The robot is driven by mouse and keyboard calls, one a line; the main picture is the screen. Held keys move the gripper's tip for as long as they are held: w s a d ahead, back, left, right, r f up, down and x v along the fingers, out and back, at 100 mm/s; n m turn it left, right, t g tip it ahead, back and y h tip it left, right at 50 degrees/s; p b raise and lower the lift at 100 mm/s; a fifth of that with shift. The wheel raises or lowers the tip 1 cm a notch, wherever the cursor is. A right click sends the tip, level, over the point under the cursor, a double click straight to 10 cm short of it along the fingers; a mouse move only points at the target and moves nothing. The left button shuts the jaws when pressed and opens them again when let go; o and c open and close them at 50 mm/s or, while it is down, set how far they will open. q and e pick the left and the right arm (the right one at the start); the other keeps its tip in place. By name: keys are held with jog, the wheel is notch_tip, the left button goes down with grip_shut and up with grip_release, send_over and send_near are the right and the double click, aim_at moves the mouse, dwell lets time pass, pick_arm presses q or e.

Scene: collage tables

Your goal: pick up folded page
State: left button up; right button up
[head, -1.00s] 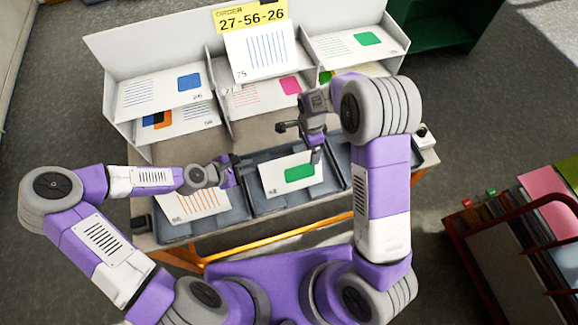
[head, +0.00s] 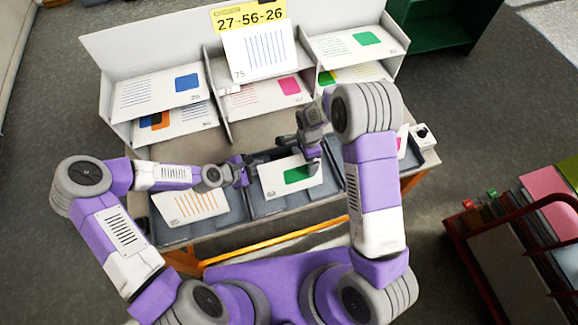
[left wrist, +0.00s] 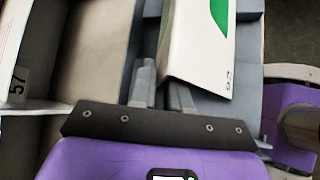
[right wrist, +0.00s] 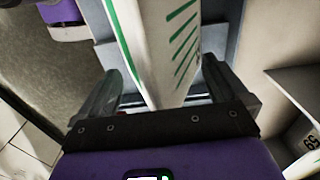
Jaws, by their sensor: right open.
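The folded page (head: 280,180), white with a green block, stands tilted in the middle tray. My left gripper (head: 245,172) is by the page's left end. In the left wrist view its fingers (left wrist: 160,88) sit a small gap apart at the page's near end (left wrist: 200,65); whether they press on it is unclear. My right gripper (head: 308,150) is above the page's upper right part, partly covering it. In the right wrist view its fingers (right wrist: 160,95) are wide apart with the page (right wrist: 150,50), showing green lines, between them.
A tray (head: 205,228) on the left holds a card with orange lines (head: 190,205). Behind stands a white sorting rack (head: 215,90) with several cards and a yellow sign reading 27-56-26 (head: 250,18). A red cart (head: 480,245) stands at the right.

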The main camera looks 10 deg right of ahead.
pick_arm(q)
jog(key=shift+x, duration=1)
pick_arm(e)
jog(key=shift+f, duration=1.05)
pick_arm(q)
grip_shut()
pick_arm(e)
jog(key=c, duration=0.8)
